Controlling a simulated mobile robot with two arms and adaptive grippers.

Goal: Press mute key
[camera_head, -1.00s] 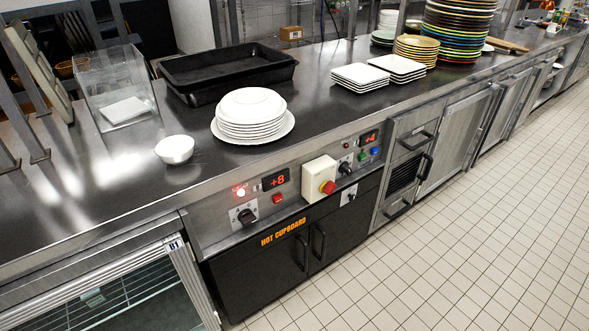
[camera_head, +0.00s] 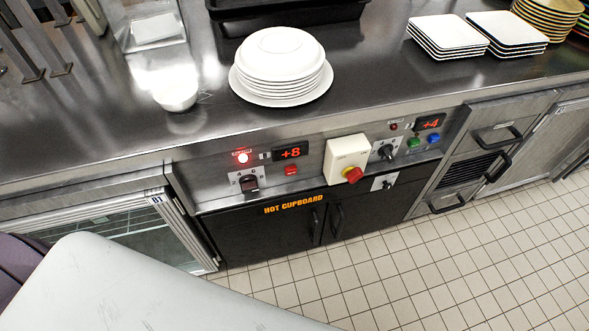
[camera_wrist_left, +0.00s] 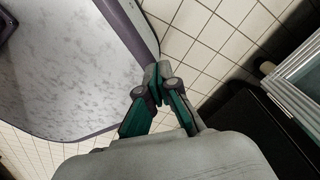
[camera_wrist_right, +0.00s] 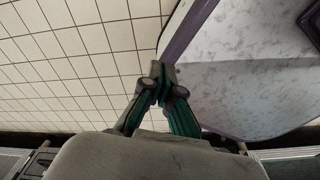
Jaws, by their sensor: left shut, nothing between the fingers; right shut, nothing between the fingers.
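The hot cupboard's control panel (camera_head: 317,150) faces me in the head view. On its left part are a lit red lamp (camera_head: 242,157), a red "+8" display (camera_head: 290,153), a small red key (camera_head: 291,170) under that display and a black rotary knob (camera_head: 249,184). On its right part are a "+4" display (camera_head: 430,122), a green button (camera_head: 413,143) and a blue button (camera_head: 433,139). The small labels are unreadable, so I cannot tell which is the mute key. My left gripper (camera_wrist_left: 157,82) and right gripper (camera_wrist_right: 160,78) are shut and empty, away from the panel.
A cream box with a red knob (camera_head: 347,160) sticks out mid-panel. Stacked white plates (camera_head: 282,70) and a white bowl (camera_head: 176,97) stand on the steel counter (camera_head: 110,135) above. Black doors (camera_head: 270,228) lie below. The tiled floor (camera_head: 440,270) ahead is clear.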

